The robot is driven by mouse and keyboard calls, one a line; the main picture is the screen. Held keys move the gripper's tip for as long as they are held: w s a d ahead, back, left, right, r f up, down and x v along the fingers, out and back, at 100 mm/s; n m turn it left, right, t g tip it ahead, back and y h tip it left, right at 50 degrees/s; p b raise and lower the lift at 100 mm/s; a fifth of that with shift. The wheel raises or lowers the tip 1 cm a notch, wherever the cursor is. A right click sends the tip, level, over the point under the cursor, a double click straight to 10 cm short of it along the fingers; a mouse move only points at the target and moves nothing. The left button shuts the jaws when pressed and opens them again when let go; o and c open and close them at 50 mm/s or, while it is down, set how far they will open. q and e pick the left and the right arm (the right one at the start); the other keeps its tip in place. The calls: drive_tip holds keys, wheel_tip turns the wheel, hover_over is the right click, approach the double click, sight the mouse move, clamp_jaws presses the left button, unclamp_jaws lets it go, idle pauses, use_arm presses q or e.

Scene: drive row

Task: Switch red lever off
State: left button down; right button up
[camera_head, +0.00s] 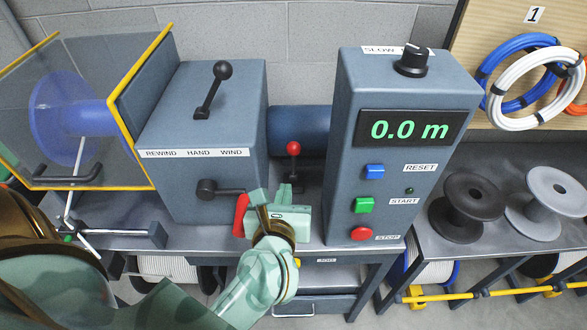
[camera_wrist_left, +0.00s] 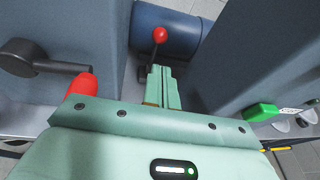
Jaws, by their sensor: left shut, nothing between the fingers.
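The red lever (camera_head: 293,149), a thin dark stem with a red ball knob, stands nearly upright in the gap between the two grey-blue housings. It also shows in the left wrist view (camera_wrist_left: 159,36), straight ahead of the fingers. My left gripper (camera_head: 289,192) is shut and empty, low in the gap, on the near side of the lever and below its knob. In the left wrist view its closed fingers (camera_wrist_left: 161,72) point at the lever's lower stem; whether they touch it I cannot tell. The lever's base is partly hidden by the fingers. My right gripper is out of view.
A crank with a red grip (camera_head: 241,215) is close to the left of my gripper. The left housing (camera_head: 200,120) has a black-knobbed lever (camera_head: 222,71) on top. The control box (camera_head: 405,90) stands right, reading 0.0 m, with blue, green and red buttons. Spools (camera_head: 466,207) stand farther right.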

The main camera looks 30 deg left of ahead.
sight(292, 147)
use_arm(q)
drive_tip(key=b+x, duration=0.1)
drive_tip(key=x, duration=1.2)
drive_tip(key=shift+w+a, duration=0.2)
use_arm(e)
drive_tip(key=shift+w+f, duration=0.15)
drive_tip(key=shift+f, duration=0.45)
use_arm(q)
drive_tip(key=shift+w+a+r, duration=0.4)
drive_tip(key=shift+w+a, duration=0.05)
drive_tip(key=shift+w, duration=0.3)
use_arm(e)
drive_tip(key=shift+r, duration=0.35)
use_arm(q)
drive_tip(key=shift+s+d+p, duration=0.3)
drive_tip(key=shift+s, duration=0.2)
drive_tip(key=p+v, duration=0.1)
drive_tip(key=v, duration=1.4)
drive_tip(key=shift+r, duration=0.25)
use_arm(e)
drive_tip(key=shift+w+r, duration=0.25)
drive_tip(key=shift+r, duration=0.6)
